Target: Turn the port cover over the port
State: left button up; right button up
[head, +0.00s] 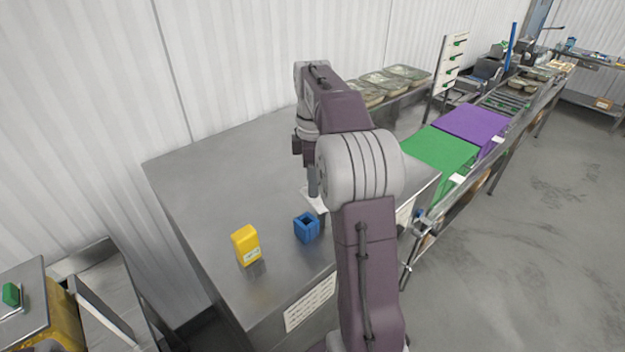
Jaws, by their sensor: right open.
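My right arm reaches over the steel table (205,190) and bends down at the wrist. My right gripper (313,190) points down close above the tabletop, partly hidden by my own arm. Its fingers are small here, and I see nothing held in them. A small pale piece shows at its tip, and I cannot tell whether it is a finger or a separate thing. A blue open-topped block (306,228) stands just below it in the picture, apart from it. I cannot make out a port or a port cover. My left gripper is out of view.
A yellow container (246,245) stands left of the blue block. Several filled trays (405,72) lie at the back. Green (440,150) and purple (472,124) conveyor sections run off to the right. The table's left part is clear.

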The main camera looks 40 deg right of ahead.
jog(key=shift+w, duration=0.15)
grip_shut()
dwell(1.2)
